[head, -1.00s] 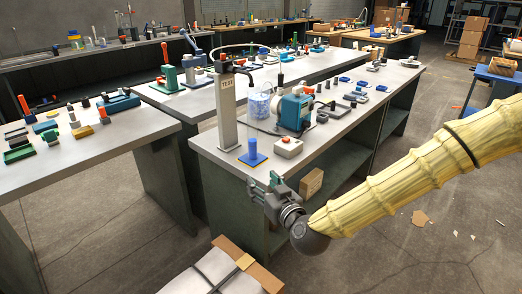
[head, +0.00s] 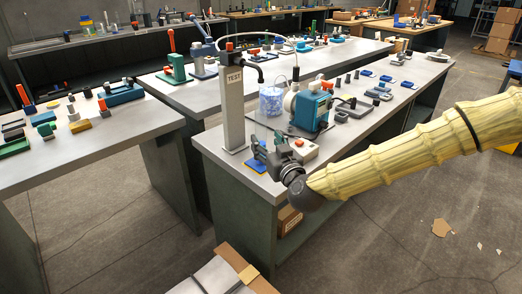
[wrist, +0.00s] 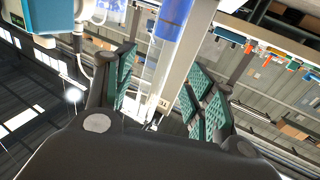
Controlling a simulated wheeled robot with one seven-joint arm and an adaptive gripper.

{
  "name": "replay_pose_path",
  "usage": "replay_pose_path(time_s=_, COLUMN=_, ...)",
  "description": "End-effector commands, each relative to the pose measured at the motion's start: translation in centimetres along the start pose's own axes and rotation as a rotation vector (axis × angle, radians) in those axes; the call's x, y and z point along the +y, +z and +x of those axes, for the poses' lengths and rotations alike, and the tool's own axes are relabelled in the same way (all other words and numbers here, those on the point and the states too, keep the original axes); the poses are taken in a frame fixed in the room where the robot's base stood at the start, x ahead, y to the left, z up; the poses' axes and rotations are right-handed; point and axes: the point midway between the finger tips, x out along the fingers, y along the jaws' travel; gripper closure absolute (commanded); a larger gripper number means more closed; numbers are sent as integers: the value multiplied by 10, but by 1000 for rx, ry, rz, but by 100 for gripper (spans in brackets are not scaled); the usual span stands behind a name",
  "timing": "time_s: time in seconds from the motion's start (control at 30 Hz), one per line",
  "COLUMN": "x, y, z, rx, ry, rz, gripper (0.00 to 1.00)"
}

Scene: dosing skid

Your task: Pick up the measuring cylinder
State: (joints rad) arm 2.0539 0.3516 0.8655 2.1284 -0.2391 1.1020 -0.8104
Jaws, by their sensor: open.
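The measuring cylinder (wrist: 172,20) shows in the wrist view as a clear tube with blue in it, running between my two green-padded fingers. My gripper (wrist: 163,88) is open, with a finger on either side of the tube; I cannot tell whether either touches it. In the head view my gripper (head: 262,150) is at the near corner of the middle bench, in front of the cylinder, and hides most of it.
A grey post marked TEST (head: 233,110) stands just behind my gripper. A white box with a red button (head: 301,148) is close on the right. A blue pump (head: 313,108) and a clear beaker of blue liquid (head: 271,100) stand behind. The bench's front left corner is bare.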

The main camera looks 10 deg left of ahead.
Motion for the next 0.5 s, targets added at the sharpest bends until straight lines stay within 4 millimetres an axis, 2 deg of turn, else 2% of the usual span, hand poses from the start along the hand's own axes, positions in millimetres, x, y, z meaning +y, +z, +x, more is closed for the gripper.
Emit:
replay_pose_path(time_s=0.17, x=0, y=-1, z=10, rx=1, ry=0, rz=0, gripper=45)
replay_pose_path(time_s=0.5, x=2, y=-3, z=51, rx=1, ry=-3, rz=0, gripper=45)
